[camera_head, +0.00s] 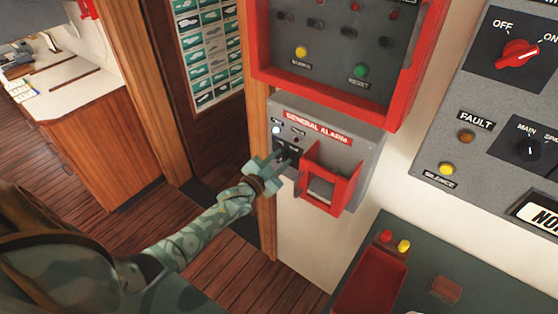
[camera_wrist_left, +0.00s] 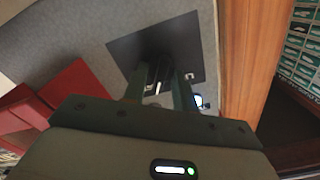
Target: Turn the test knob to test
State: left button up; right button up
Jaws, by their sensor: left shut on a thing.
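The grey general alarm box (camera_head: 365,150) hangs on the wall in the head view, with a black knob plate on its left half. My left gripper (camera_head: 283,161) reaches this plate and is shut on the small dark knob there. In the left wrist view the fingers straddle the knob (camera_wrist_left: 159,76) in front of the square black plate (camera_wrist_left: 122,48). A white mark shows between the fingers; the knob's lettering is not readable. A white lit lamp (camera_head: 276,130) is just above the gripper. My right gripper is not in view.
A red guard frame (camera_head: 345,185) juts out right of the knob. A larger red-framed panel (camera_head: 262,50) is above, and a grey panel with a red switch (camera_head: 517,53) is at right. A wooden door post (camera_head: 265,225) stands close at left. A red tray (camera_head: 372,285) lies below.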

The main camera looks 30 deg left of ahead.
pick_arm(q)
jog(key=shift+m, duration=0.4)
jog(key=o, duration=1)
jog(key=shift+c, duration=0.2)
jog(key=s+a, duration=0.1)
jog(key=s, duration=1.5)
jog(key=shift+p, duration=0.35)
jog(key=shift+s+a+f, duration=0.1)
